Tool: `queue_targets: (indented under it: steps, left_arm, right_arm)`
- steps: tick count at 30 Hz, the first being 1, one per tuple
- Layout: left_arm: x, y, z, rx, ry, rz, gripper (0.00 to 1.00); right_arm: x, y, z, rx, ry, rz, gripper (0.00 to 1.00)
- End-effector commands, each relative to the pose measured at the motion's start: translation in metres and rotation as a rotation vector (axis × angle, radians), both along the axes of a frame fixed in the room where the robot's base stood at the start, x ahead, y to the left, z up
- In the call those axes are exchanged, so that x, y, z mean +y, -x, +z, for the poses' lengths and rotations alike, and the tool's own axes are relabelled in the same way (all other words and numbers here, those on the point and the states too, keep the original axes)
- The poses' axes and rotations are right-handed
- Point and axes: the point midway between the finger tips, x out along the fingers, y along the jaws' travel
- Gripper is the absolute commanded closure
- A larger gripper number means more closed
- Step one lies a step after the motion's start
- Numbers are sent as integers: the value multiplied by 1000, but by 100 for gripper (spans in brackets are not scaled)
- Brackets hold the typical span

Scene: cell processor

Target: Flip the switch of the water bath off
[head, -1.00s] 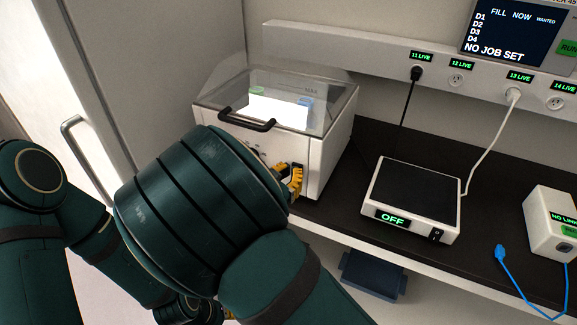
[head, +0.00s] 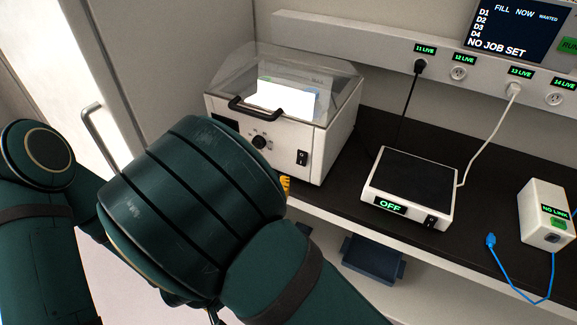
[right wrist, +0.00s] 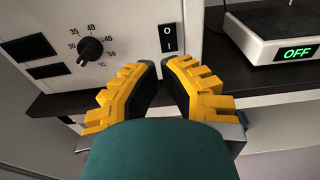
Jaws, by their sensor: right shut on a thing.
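The water bath (head: 321,140) is a white box with a clear lid and black handle at the back of the counter. Its black rocker switch (head: 302,158), marked O and I, is at the right of its front. The switch also shows in the right wrist view (right wrist: 168,38), left of the counter scale; which side is pressed is unclear. My right gripper (right wrist: 161,66) has yellow fingers close together just below and in front of the switch, seemingly apart from it; what is between them cannot be made out. In the head view my arm hides most of it. My left gripper is not in view.
A black knob (right wrist: 90,49) is left of the switch. A flat device reading OFF (head: 410,187) stands to the right, with a white box (head: 546,215) and blue cable beyond. A socket strip (head: 390,57) runs behind. The dark counter is clear between devices.

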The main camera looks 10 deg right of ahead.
Motion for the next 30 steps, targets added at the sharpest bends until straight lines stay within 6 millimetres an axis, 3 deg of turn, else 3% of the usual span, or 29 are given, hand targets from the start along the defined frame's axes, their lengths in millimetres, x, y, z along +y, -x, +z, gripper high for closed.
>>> queue_targets:
  steps: [3, 9, 30]
  left_arm:
    - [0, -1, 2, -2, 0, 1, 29]
    - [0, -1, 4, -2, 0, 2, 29]
    - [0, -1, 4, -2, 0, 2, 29]
  right_arm:
    - [14, 18, 2, 1, -1, 3, 100]
    - [27, 36, 3, 1, 0, 2, 100]
    - [26, 41, -1, 14, -11, -13, 100]
